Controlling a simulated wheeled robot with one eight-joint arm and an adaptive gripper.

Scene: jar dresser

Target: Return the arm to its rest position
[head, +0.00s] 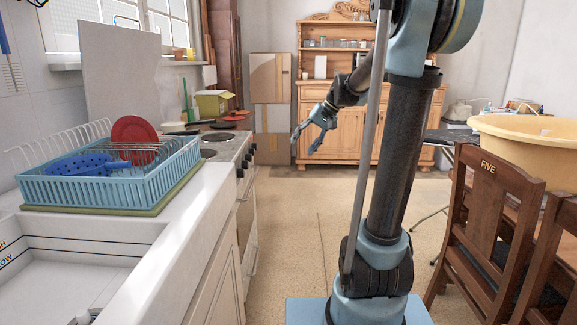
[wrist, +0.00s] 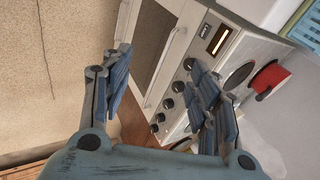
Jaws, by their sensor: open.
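My gripper (head: 302,142) hangs in the air over the open floor in the head view, left of my column and in front of the wooden dresser. Its blue fingers point down and to the left, spread apart. In the wrist view my gripper (wrist: 160,95) shows both fingers wide apart with nothing between them. The stove front with its row of knobs lies beyond the fingers there. My arm reaches forward from the column, bent at the elbow.
The stove (head: 228,150) and the counter with a blue dish rack (head: 110,182) line the left. The wooden dresser (head: 345,110) stands at the back beside cardboard boxes (head: 270,78). Wooden chairs (head: 490,215) and a yellow tub (head: 525,140) are at right. The middle floor (head: 300,215) is clear.

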